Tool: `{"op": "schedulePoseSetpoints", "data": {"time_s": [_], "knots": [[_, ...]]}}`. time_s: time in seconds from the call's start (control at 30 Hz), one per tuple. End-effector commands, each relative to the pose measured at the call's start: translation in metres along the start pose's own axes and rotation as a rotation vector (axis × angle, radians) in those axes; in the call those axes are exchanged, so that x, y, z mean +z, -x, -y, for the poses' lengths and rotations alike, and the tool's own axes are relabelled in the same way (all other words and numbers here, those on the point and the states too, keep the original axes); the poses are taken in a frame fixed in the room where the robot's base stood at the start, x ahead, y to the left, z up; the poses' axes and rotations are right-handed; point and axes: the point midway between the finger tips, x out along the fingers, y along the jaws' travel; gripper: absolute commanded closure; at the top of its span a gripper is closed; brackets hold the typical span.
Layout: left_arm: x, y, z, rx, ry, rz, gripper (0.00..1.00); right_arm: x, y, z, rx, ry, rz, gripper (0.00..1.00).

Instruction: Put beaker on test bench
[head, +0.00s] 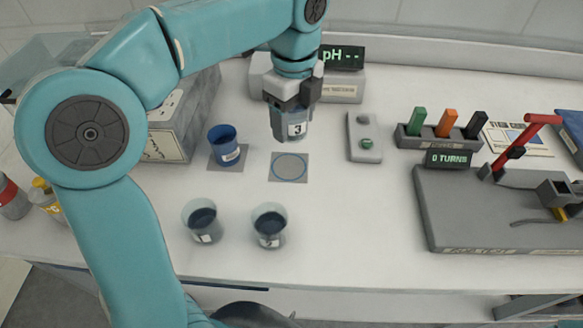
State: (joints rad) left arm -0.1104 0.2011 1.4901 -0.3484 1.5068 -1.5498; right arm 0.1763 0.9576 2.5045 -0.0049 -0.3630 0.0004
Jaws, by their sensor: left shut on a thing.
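My left gripper (293,108) is shut on a clear beaker labelled 3 (298,125). It holds the beaker upright, near the pH display box and behind the grey square mat with a blue ring (289,167). I cannot tell whether the beaker touches the bench (345,215). A blue beaker (224,146) stands on another grey mat to the left. Two beakers with dark liquid, one at left (204,224) and one at right (268,227), stand on the bench in front. My right gripper is not in view.
A pH display (342,57) stands at the back. A rack of coloured blocks (440,138) and a grey machine with a red lever (500,205) are at right. Bench front centre is clear.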

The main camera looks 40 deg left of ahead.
Motion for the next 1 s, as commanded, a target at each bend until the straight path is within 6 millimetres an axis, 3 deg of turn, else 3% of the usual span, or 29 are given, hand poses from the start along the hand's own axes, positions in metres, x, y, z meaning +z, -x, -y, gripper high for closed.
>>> {"op": "schedulePoseSetpoints", "data": {"time_s": [0.3, 0.53, 0.7, 1.0], "knots": [[0.006, -0.056, -0.006, 0.008, 0.019, -0.001, 0.80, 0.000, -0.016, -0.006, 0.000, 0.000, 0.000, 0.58], [0.006, -0.078, -0.004, 0.006, 0.019, -0.001, 0.80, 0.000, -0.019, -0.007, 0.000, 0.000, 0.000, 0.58], [0.006, -0.104, -0.003, 0.007, 0.019, -0.001, 0.80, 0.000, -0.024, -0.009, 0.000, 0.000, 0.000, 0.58], [0.006, -0.107, 0.000, 0.005, 0.019, -0.001, 0.80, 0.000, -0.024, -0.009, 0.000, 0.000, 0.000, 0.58]]}}
